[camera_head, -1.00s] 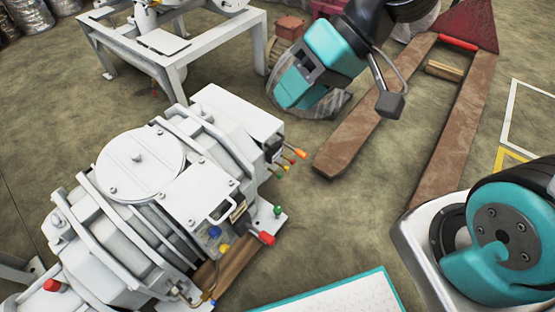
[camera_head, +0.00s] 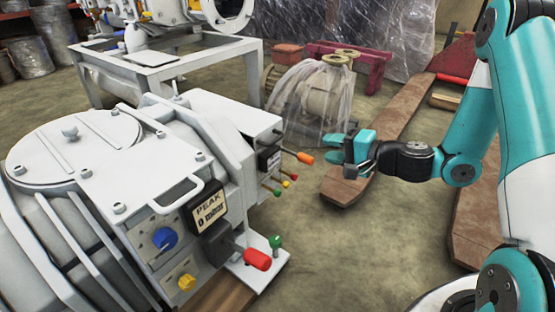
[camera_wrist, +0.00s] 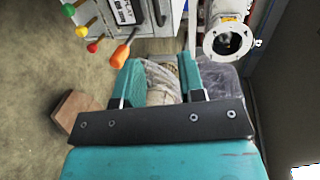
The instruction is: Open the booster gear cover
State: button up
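The white vacuum machine (camera_head: 120,180) fills the left of the head view. On top it has a bolted round lid (camera_head: 75,150) and a flat panel with a white bar handle (camera_head: 178,196). I cannot tell which part is the booster gear cover; no part is visibly raised. My gripper (camera_head: 335,155) is to the right of the machine, past its orange-tipped lever (camera_head: 304,158), and touches nothing I can see. In the wrist view its two teal fingers (camera_wrist: 159,78) stand apart with no object clearly held between them. The orange lever tip (camera_wrist: 121,55) shows left of them.
Red, yellow and green knobs and a red handle (camera_head: 257,259) stick out from the machine's right side. Behind my gripper are a plastic-wrapped pump (camera_head: 310,100) and a brown pallet-truck fork (camera_head: 385,125). A white metal stand (camera_head: 165,65) is behind the machine.

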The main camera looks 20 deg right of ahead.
jog(key=f, duration=0.1)
jog(key=b, duration=0.5)
send_near(277, 138)
jog(key=x, duration=1)
jog(key=shift+w+f, duration=0.1)
jog(key=shift+f, duration=0.2)
jog(key=shift+c, duration=0.5)
grip_shut()
